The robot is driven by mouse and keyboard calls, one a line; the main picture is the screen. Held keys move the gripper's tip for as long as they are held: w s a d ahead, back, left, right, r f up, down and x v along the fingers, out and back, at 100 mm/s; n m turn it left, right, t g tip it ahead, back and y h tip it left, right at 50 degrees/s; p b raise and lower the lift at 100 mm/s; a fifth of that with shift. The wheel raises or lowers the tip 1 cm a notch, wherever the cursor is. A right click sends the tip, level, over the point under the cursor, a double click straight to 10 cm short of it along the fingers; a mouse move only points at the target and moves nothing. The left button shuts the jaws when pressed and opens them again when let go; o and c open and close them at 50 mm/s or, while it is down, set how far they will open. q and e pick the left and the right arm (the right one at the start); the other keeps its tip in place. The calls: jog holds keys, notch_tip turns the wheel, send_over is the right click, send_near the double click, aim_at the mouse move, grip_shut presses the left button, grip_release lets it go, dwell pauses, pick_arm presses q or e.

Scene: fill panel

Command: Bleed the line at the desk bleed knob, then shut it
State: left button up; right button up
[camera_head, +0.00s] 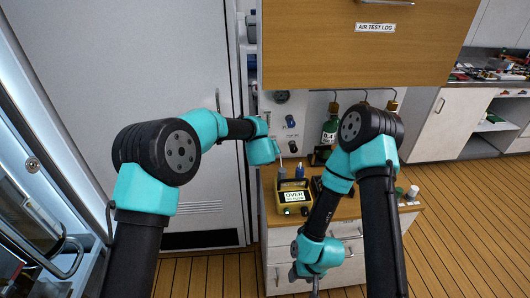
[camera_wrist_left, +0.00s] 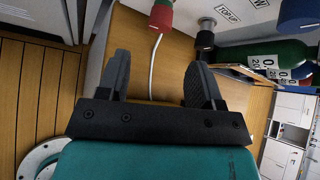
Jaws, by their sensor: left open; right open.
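The wall panel carries dark knobs, an upper one (camera_head: 290,121) and a lower one (camera_head: 293,147), in the head view. The left wrist view shows a red knob (camera_wrist_left: 161,18) with a white hose below it, a dark knob (camera_wrist_left: 205,39) by a "TOP-UP" label, and part of a blue knob (camera_wrist_left: 299,14). I cannot tell which is the bleed knob. My right gripper (camera_head: 315,290) is open, low before the drawers.
A yellow meter (camera_head: 293,197) reading "OVER" stands on the wooden desk (camera_head: 268,182). A green bottle (camera_head: 330,131) stands at the panel and a blue bottle (camera_head: 300,170) behind the meter. A wooden cabinet (camera_head: 300,50) labelled "AIR TEST LOG" hangs above. Floor is free at right.

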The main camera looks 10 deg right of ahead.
pick_arm(q)
jog(key=v, duration=0.8)
jog(key=shift+s+r, duration=0.1)
